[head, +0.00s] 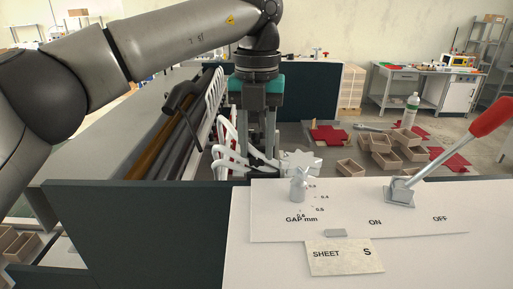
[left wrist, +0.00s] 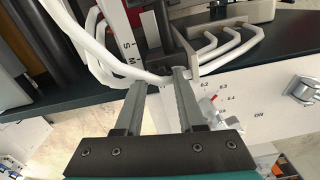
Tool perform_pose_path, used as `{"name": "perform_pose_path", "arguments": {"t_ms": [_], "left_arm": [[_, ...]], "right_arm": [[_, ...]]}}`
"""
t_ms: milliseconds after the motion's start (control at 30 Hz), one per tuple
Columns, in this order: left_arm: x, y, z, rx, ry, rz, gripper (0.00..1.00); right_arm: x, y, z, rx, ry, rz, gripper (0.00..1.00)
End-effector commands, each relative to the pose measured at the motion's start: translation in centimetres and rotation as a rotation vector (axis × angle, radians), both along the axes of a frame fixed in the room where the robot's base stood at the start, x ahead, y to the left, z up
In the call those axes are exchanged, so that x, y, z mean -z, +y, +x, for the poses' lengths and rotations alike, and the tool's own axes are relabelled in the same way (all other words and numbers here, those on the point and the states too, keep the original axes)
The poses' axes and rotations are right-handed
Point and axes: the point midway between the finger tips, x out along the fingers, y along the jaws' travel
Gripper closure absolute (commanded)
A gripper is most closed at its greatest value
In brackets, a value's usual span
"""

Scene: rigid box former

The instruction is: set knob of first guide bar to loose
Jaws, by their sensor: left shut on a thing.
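My left gripper (head: 262,152) points down behind the white control panel, among white bent guide bars (head: 228,136). Its fingers also show in the left wrist view (left wrist: 160,80), apart, with a white guide-bar part (left wrist: 154,78) between the tips. The exact gripped spot is partly hidden, and I cannot tell whether it is the knob. A pale star-shaped knob (head: 300,163) stands just right of the fingers. My right gripper is out of view.
The panel (head: 350,225) carries a GAP dial knob (head: 299,187) and a red-handled lever (head: 490,117) leaning right. Several small open trays (head: 383,160) and red flat pieces (head: 328,134) lie behind it. Dark bars stand close left of the gripper.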

Motion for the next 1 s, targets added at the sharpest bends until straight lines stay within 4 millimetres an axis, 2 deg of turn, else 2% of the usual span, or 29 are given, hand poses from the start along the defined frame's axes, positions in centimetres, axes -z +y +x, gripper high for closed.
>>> {"name": "perform_pose_path", "arguments": {"t_ms": [567, 600, 833, 1000], "left_arm": [[-0.1, -0.01, 0.02, -0.031, -0.001, -0.002, 1.0], [-0.1, 0.0, 0.02, -0.031, -0.001, -0.002, 0.58], [-0.05, 0.01, 0.01, -0.029, 0.0, -0.001, 0.32], [-0.02, 0.01, 0.01, -0.028, 0.0, -0.001, 0.32]], "right_arm": [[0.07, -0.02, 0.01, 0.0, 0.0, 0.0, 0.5], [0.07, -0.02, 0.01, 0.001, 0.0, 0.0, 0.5], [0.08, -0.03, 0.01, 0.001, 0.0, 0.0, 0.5], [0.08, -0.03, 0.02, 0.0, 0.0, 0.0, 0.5]]}}
